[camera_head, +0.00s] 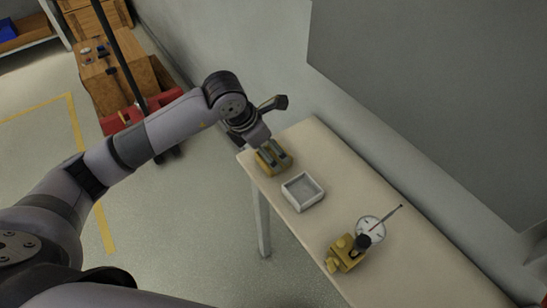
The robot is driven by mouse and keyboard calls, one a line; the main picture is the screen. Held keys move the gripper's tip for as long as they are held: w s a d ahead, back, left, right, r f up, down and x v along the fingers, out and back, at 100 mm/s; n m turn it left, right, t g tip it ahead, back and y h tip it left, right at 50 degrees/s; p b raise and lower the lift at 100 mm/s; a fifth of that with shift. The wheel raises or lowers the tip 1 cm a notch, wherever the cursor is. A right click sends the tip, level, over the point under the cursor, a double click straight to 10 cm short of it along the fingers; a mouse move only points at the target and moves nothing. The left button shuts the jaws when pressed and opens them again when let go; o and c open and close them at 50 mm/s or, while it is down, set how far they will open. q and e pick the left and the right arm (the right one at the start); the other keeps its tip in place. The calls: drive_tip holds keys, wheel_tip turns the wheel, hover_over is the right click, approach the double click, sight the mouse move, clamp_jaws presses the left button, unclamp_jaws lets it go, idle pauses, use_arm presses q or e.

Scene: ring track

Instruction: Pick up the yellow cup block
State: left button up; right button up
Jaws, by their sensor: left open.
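A yellow block (263,168) sits at the far left end of the table, close to its edge. My left gripper (273,155) is open and points down at this block. Its dark fingers overlap the block's top in the picture, and I cannot tell whether they touch it. Part of the block is hidden by the fingers. A second yellow object (343,262), with small knobs, stands nearer along the table. The cup shape is too small to make out on either one. My right gripper is not in view.
A white open tray (290,196) lies between the yellow objects on the beige table (345,190). A round white dial (366,227) with a thin rod stands beside the nearer yellow object. A grey wall runs along the table's right side. Wooden boxes (97,75) stand at the back left.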

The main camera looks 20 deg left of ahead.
sight(276, 158)
use_arm(q)
drive_tip(key=x, duration=0.4)
drive_tip(key=shift+d, duration=0.15)
drive_tip(key=shift+c, duration=0.3)
drive_tip(key=c, duration=1.2)
